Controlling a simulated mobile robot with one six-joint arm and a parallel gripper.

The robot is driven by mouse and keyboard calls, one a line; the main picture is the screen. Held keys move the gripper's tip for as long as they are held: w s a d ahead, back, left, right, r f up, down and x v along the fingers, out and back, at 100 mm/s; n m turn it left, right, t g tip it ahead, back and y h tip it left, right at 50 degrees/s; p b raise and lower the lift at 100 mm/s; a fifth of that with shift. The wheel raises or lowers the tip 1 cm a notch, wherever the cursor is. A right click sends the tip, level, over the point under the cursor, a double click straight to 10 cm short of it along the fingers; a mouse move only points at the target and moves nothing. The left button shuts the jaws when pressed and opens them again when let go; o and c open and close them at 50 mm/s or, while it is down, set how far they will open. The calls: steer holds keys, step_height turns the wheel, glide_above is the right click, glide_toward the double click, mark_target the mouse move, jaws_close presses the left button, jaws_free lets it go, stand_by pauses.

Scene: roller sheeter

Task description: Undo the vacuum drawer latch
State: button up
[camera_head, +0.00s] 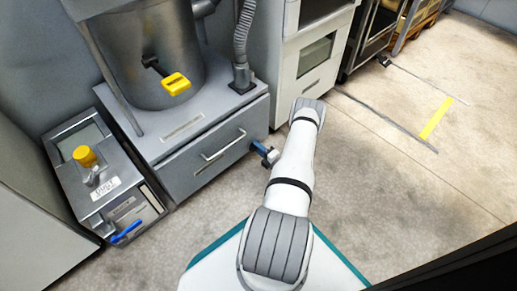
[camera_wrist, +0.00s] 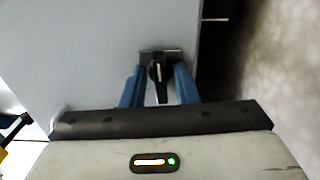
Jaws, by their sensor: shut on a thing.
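The vacuum drawer (camera_head: 207,158) is a grey front with a pale bar handle (camera_head: 224,145), below a steel cylinder. It looks closed. The drawer latch (camera_wrist: 157,73) is a small black turn-piece with a pale line on it, near the right edge of the grey front in the wrist view. My gripper (camera_wrist: 158,88) has blue fingers, one on each side of the latch, and is shut on it. In the head view my gripper (camera_head: 264,152) reaches the drawer's right end. The latch is too small and covered to make out there.
A steel box (camera_head: 102,178) with a yellow knob and a blue lever stands left of the drawer. A yellow handle (camera_head: 176,84) sticks out from the cylinder above. A ribbed hose (camera_head: 242,38) rises behind. The floor (camera_head: 400,190) to the right is clear.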

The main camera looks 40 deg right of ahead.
steer(key=shift+m, duration=0.4)
steer(key=o, duration=0.7)
steer(key=shift+c, duration=0.2)
steer(key=s+p, duration=0.2)
steer(key=s, duration=0.5)
steer(key=shift+s+d+p, duration=0.3)
steer(key=shift+s+p, duration=0.05)
steer(key=shift+s, duration=0.05)
